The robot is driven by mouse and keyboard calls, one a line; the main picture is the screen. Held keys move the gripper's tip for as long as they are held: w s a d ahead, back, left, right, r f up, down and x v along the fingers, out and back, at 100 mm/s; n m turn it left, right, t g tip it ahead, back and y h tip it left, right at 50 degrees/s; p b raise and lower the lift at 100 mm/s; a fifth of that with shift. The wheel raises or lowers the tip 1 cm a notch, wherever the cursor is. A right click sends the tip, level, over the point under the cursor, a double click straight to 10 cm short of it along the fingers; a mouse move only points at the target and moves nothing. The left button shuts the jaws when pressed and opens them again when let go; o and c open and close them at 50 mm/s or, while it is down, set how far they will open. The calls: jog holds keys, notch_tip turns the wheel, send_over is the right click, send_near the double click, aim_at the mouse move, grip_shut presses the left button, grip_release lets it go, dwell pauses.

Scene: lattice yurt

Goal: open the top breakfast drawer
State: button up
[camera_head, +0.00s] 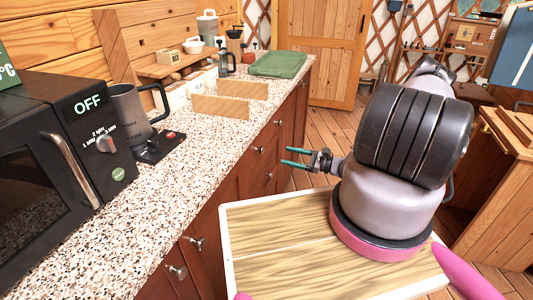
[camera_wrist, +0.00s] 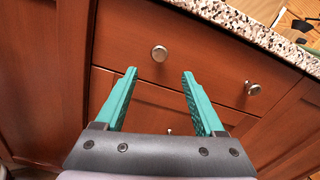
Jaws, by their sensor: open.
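In the wrist view, a wide reddish-brown top drawer (camera_wrist: 205,62) sits right under the speckled counter edge and looks shut. It has two round metal knobs, a left knob (camera_wrist: 159,53) and a right knob (camera_wrist: 252,89). My gripper (camera_wrist: 159,73) is open and empty, its teal fingers pointing at the drawer front, with the left knob just beyond and between the fingertips. No finger appears to touch the knob. In the head view, my gripper (camera_head: 287,157) is right of the cabinet fronts (camera_head: 237,190), apart from them. A lower drawer (camera_wrist: 150,102) shows between my fingers.
The speckled counter (camera_head: 190,160) carries a black microwave (camera_head: 45,150), a grey jug (camera_head: 130,115), wooden boards (camera_head: 220,106) and a green case (camera_head: 283,64). A wooden cabinet (camera_head: 495,195) stands at right. Wooden floor is open toward the door (camera_head: 320,50).

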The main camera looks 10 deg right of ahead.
aim_at(263, 150)
jog(key=x, duration=1)
grip_shut()
jog(key=shift+d, duration=0.1)
dwell(1.1)
